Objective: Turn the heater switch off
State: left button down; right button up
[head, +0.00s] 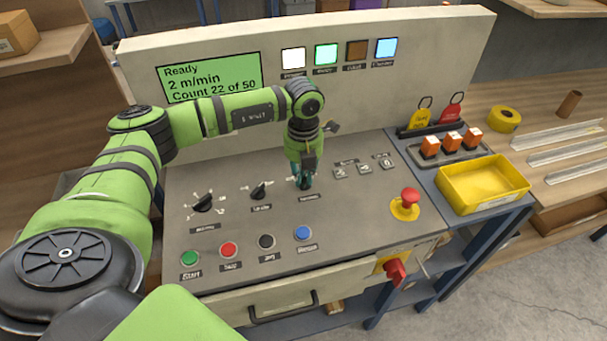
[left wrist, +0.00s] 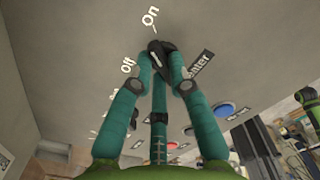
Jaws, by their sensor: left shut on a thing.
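The heater switch (left wrist: 160,50) is a small black rotary knob on the grey sloped control panel (head: 345,220). In the left wrist view, "On" is printed above it, "Off" to its left, and a partly covered "Heater" label (left wrist: 200,64) to its right. My left gripper (head: 305,184) points down at the panel, with its teal fingers (left wrist: 163,68) on both sides of the knob, shut on it. I cannot tell clearly which mark the knob points to. My right gripper is not in view.
Two other black knobs (head: 202,202) (head: 259,190) are left of the gripper. A row of push buttons, including a blue one (head: 303,233), lies in front. A red emergency stop (head: 409,198) is at right. The upright board has a green display (head: 210,78) and indicator lamps (head: 326,54).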

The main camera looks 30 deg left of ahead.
pick_arm(q)
jog(key=n, duration=0.3)
jog(key=shift+n+b, duration=0.3)
jog(key=shift+n, duration=0.1)
jog(key=n, duration=0.4)
jog(key=shift+s+d, duration=0.1)
jog(key=n, duration=0.4)
jog(key=shift+b, duration=0.3)
jog(key=shift+d+n, duration=0.1)
jog(key=shift+n, duration=1.9)
jog(key=c, duration=1.2)
grip_release()
